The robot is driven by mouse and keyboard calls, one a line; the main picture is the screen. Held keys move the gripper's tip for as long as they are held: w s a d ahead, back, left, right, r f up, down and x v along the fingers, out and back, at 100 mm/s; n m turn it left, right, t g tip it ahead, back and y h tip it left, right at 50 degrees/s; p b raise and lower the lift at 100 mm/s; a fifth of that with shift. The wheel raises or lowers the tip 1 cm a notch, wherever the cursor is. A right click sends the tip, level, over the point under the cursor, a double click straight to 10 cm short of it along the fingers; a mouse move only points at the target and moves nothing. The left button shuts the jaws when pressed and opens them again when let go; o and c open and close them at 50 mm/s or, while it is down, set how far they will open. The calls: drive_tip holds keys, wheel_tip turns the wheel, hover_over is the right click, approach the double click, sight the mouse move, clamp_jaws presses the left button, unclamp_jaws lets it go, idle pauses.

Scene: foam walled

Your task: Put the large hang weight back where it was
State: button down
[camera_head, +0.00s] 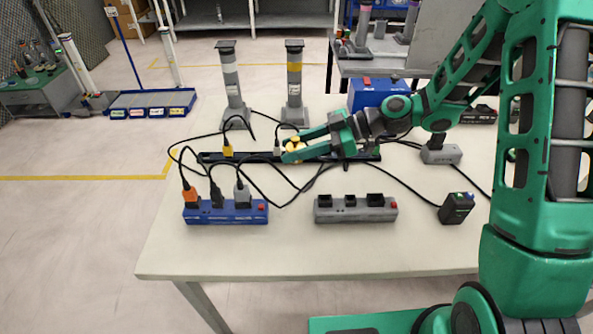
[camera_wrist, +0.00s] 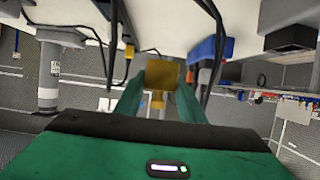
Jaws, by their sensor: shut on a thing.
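My gripper (camera_head: 290,151) reaches in from the right over the back middle of the white table. Its green fingers are shut on a brass-yellow hang weight (camera_head: 294,144). In the wrist view the hang weight (camera_wrist: 162,74) shows a square yellow face between the fingertips, with a narrower yellow part below it. The fingers hide part of it in the head view. It is close to the long black power strip (camera_head: 222,157); I cannot tell whether they touch. I cannot make out the place where the weight was before.
Two banded posts (camera_head: 232,85) (camera_head: 294,85) stand just behind the gripper. Black cables loop around it. A blue power strip (camera_head: 228,215), a grey power strip (camera_head: 355,213) and a black box (camera_head: 455,209) lie in front. The table's front edge (camera_head: 310,262) is clear.

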sight(296, 180)
wheel_tip(296, 180, down, 8)
drive_tip(key=shift+d+f, duration=0.1)
drive_tip(key=shift+f, duration=0.1)
drive_tip(key=c, duration=1.2)
unclamp_jaws()
drive_tip(key=shift+o, duration=0.2)
drive_tip(key=v, duration=1.2)
